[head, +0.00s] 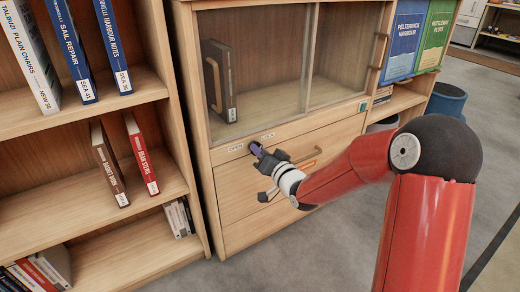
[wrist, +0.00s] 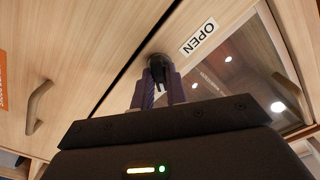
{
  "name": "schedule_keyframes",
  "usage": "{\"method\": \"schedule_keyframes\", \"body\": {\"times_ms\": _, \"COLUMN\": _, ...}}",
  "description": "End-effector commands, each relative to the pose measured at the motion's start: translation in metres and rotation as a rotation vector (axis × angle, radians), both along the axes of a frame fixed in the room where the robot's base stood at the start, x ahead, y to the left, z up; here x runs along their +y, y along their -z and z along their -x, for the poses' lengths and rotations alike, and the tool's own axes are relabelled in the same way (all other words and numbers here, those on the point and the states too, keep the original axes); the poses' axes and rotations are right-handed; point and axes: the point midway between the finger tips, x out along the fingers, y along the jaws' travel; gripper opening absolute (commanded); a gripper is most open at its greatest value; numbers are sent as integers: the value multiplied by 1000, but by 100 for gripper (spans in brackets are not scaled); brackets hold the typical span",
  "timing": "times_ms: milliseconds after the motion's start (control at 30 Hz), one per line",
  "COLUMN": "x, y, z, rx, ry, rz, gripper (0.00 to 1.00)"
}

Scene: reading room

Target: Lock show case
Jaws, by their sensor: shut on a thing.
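The show case (head: 290,118) is a light wood cabinet with two glass panes that look shut. An OPEN label (head: 236,147) and a LOCK label (head: 267,136) sit on the strip below the glass. My gripper (head: 257,150) is at the strip between the two labels. In the wrist view my gripper's purple fingers (wrist: 158,88) are shut on a small black key (wrist: 158,72) at a dark round lock (wrist: 159,60). The OPEN label (wrist: 199,37) shows upside down beside it. The fingers partly hide the key, and its exact turn is hard to tell.
A dark book (head: 219,78) stands inside the case. Drawers with bar handles lie below the strip; one handle (wrist: 38,106) shows in the wrist view. An open bookshelf (head: 85,115) stands close on the left. Grey floor (head: 330,240) is clear in front.

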Motion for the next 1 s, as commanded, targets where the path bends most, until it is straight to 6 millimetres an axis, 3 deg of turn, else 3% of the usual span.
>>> {"method": "schedule_keyframes", "body": {"times_ms": 333, "x": 0, "y": 1, "z": 0, "rx": 83, "ry": 0, "rz": -119, "gripper": 0}}
{"method": "schedule_keyframes", "body": {"times_ms": 900, "x": -1, "y": 2, "z": 0, "rx": 98, "ry": 0, "rz": -140, "gripper": 0}}
{"method": "schedule_keyframes", "body": {"times_ms": 933, "x": -1, "y": 2, "z": 0, "rx": 98, "ry": 0, "rz": -140, "gripper": 18}}
{"method": "schedule_keyframes", "body": {"times_ms": 1000, "x": -1, "y": 1, "z": 0, "rx": 98, "ry": 0, "rz": -140, "gripper": 27}}
